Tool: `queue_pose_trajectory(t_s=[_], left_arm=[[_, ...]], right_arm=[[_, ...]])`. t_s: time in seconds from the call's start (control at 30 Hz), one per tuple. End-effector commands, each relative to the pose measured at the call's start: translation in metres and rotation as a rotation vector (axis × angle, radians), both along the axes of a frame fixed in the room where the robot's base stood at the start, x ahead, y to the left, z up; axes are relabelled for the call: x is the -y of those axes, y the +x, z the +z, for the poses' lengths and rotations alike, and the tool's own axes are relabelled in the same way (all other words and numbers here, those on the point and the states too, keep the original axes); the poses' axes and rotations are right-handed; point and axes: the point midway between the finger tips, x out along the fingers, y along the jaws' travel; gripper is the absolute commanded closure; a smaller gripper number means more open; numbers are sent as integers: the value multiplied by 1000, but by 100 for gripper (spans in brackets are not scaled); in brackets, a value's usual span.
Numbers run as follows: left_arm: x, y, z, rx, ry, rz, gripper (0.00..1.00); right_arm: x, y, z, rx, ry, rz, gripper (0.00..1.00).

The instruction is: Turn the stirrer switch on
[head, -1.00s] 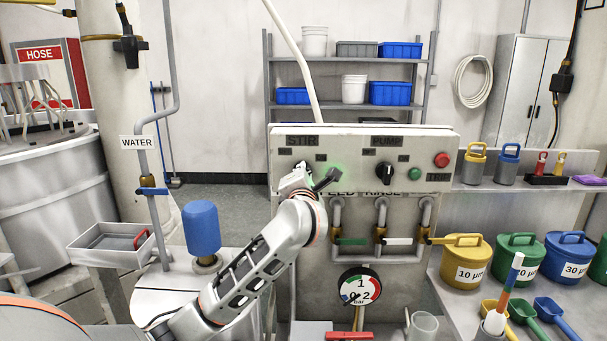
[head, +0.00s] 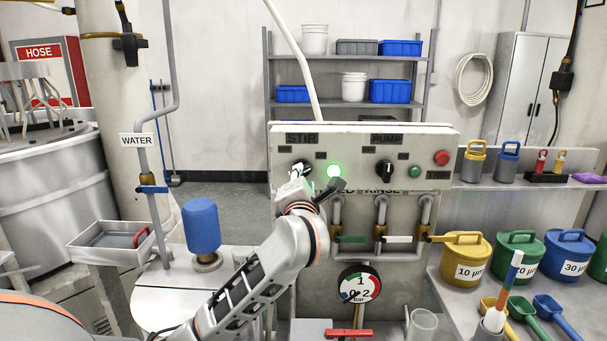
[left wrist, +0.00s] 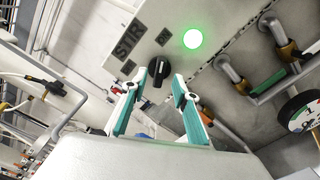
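The stirrer switch is a black rotary knob (left wrist: 157,69) under the STIR label (head: 301,139) on the grey panel (head: 345,152). In the head view it is largely hidden behind my left gripper (head: 297,175). In the left wrist view it shows between and beyond the two teal fingertips, with a gap on each side. Its grip bar looks slanted relative to the label. The left gripper (left wrist: 160,82) is open and empty, just in front of the panel. A round green lamp (head: 334,171) beside the switch is brightly lit; it also shows in the left wrist view (left wrist: 193,39). My right gripper is out of view.
The panel also carries a black PUMP knob (head: 384,172), a green button (head: 414,171) and a red button (head: 441,158). Valve pipes (head: 381,212) and a gauge (head: 359,286) are below. A blue cylinder (head: 201,226) stands left of the arm.

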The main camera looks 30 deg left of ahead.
Motion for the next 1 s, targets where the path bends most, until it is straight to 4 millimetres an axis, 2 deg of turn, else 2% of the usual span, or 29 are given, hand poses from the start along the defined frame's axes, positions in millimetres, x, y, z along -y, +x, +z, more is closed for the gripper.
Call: queue_pose_trajectory(t_s=[0.2,0.4,1.0], left_arm=[[21,-33,-1,0,-4,-2,71],[30,-48,0,-1,0,0,71],[29,-50,0,1,4,4,71]], right_arm=[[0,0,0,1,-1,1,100],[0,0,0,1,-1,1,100],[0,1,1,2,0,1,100]])
